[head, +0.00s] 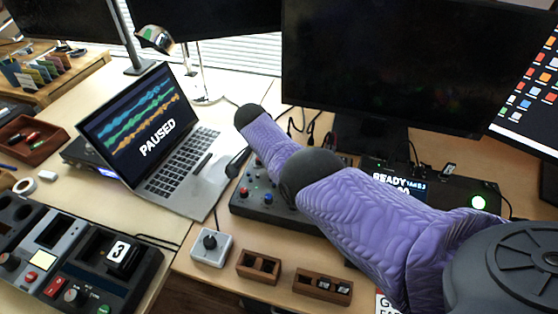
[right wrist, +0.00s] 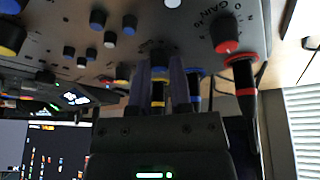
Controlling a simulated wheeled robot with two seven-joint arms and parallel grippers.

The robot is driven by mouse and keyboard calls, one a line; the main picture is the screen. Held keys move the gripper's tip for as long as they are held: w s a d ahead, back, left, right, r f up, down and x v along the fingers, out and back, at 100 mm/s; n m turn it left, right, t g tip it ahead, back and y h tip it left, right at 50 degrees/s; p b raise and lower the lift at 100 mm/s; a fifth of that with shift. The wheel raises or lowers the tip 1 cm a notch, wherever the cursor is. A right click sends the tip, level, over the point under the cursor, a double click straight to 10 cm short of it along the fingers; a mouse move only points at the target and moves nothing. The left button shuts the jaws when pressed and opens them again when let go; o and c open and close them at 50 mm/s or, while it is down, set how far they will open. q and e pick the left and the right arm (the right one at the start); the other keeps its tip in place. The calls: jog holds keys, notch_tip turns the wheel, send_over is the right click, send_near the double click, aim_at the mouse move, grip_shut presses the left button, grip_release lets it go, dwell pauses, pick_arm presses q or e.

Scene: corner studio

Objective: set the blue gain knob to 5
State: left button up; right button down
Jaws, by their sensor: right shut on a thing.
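The mixer (head: 262,200) stands on the desk in the head view, partly covered by my right arm. In the right wrist view its grey panel (right wrist: 270,12) shows from close by, upside down. My right gripper (right wrist: 160,68) is shut on a dark knob there, which appears to be the blue gain knob (right wrist: 159,48). The fingers hide most of it, and its pointer and scale cannot be read. A red gain knob (right wrist: 225,32) with a printed scale sits to its right. My right gripper is hidden behind the arm in the head view. My left gripper is not in view.
Cables with coloured rings (right wrist: 241,91) stand close beside my right gripper. A laptop (head: 180,160) reading PAUSED is left of the mixer. A small grey box with a knob (head: 210,241) and wooden trays (head: 258,266) lie in front. A monitor (head: 375,75) stands behind.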

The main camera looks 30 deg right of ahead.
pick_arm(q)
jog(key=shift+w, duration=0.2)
pick_arm(e)
jog(key=c, duration=0.5)
grip_release()
jog(key=shift+c, duration=0.2)
jog(key=p+v, duration=0.4)
jog(key=v, duration=0.2)
jog(key=shift+d+r+p, duration=0.1)
jog(key=shift+r+p, duration=0.05)
jog(key=shift+p, duration=0.15)
pick_arm(q)
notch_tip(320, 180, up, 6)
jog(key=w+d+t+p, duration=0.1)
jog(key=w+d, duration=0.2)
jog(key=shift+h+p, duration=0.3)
jog(key=shift+p, duration=0.1)
pick_arm(e)
jog(key=v, duration=0.3)
jog(key=shift+a+r, duration=0.2)
jog(key=shift+a, duration=0.1)
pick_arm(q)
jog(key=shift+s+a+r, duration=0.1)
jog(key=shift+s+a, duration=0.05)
